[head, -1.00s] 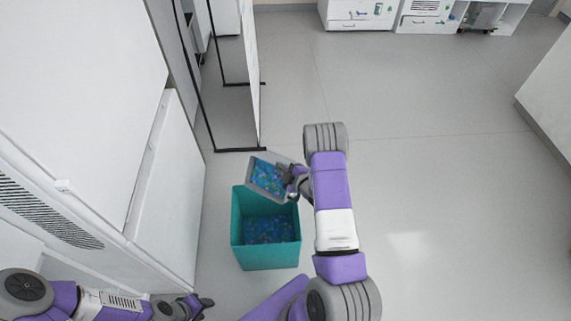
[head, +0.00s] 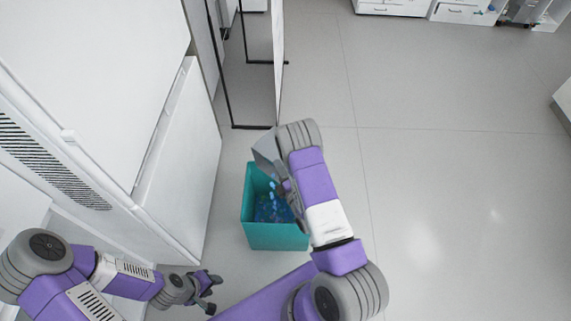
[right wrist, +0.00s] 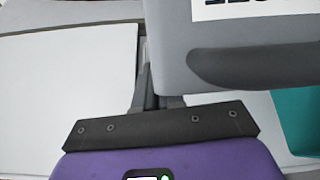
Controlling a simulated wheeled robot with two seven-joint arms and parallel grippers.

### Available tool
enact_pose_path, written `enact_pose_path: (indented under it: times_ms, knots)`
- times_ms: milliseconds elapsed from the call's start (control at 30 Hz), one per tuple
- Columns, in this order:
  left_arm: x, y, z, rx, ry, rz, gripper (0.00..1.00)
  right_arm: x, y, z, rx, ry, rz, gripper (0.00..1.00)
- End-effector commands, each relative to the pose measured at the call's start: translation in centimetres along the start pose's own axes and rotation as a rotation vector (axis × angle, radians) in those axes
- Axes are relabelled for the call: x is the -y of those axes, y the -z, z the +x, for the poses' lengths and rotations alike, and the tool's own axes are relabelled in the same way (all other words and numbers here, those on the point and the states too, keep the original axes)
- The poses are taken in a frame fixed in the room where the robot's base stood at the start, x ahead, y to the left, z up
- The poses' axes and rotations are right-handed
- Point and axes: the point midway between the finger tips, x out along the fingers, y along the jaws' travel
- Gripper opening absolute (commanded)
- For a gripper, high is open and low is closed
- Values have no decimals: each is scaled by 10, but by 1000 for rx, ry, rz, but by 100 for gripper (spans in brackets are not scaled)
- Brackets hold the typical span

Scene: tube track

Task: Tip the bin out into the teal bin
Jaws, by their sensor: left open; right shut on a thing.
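The grey bin (head: 267,150) is held by my right gripper (head: 284,186) above the back of the teal bin, tilted steeply. Small blue pieces (head: 272,186) show below it, dropping toward the teal bin (head: 277,238). The teal bin stands upright on the floor with blue and purple pieces inside; my right arm covers part of its right side. In the right wrist view the grey bin (right wrist: 240,62) fills the upper right, and the teal bin (right wrist: 300,118) shows at the right edge. My left gripper (head: 213,291) is open and empty at lower left, apart from both bins.
A tall white cabinet (head: 175,170) with a vent stands close to the left of the teal bin. A black-framed white board (head: 279,75) stands behind it. White drawers (head: 460,10) line the far wall. The floor to the right is clear.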

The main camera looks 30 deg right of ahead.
Motion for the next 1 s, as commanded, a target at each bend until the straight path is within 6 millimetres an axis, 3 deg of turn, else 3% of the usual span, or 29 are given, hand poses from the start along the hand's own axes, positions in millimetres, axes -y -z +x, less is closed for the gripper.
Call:
enact_pose_path:
  times_ms: [100,633,1000]
  knots:
    - [-1,0,-1,0,0,0,43,2,11,-4,2,-29,-68,0]
    - [0,0,-1,0,0,0,43,7,30,-13,17,-90,-213,0]
    - [0,0,-1,0,0,0,43,6,35,-14,20,-106,-249,0]
